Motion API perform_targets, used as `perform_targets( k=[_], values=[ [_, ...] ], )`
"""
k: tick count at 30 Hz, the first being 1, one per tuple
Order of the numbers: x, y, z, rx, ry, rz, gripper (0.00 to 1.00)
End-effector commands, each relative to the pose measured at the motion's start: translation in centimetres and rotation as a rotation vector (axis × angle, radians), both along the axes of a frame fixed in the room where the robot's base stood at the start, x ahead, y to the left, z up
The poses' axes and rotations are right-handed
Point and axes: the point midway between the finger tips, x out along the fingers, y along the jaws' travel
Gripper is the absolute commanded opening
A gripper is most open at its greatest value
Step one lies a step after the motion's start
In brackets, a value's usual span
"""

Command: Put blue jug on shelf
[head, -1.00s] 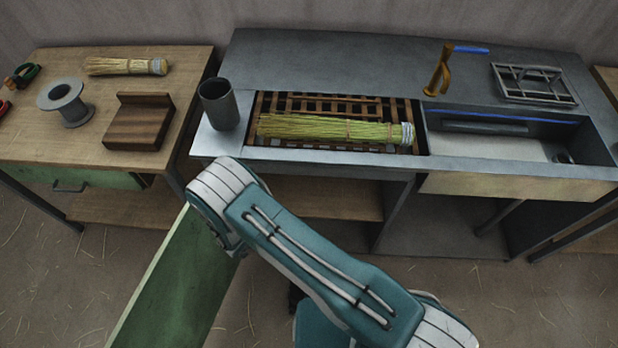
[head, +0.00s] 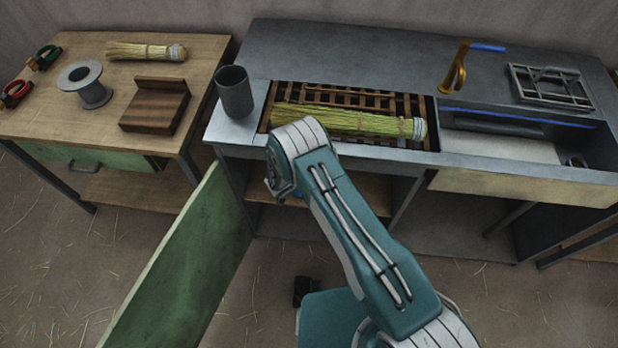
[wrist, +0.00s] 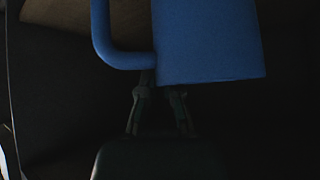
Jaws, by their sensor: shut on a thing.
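The blue jug (wrist: 208,40) fills the upper middle of the wrist view, with its handle on the left and its top out of frame. My gripper (wrist: 159,95) is shut on the jug at its lower edge, near the handle; the exact contact is dark. In the head view my arm hides the gripper and nearly all of the jug; only a small blue patch shows below the arm's bend. A wooden shelf (head: 355,190) lies under the metal counter (head: 310,50), behind my arm.
A green door (head: 190,265) stands open left of the shelf opening. A grey cup (head: 234,92) and a straw bundle (head: 385,124) are on the counter. The wooden table (head: 60,115) at left holds a spool (head: 88,84) and a wooden block (head: 155,106).

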Motion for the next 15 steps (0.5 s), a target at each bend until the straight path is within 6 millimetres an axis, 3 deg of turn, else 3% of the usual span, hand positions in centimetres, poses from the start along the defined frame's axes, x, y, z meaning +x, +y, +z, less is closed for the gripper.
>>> perform_targets(
  k=[6, 15],
  values=[
    [1.5, -0.8, 0.0, 0.001, -0.002, -0.002, 0.0],
    [1.4, -0.8, -2.8, 0.001, -0.001, 0.0, 0.0]
  ],
)
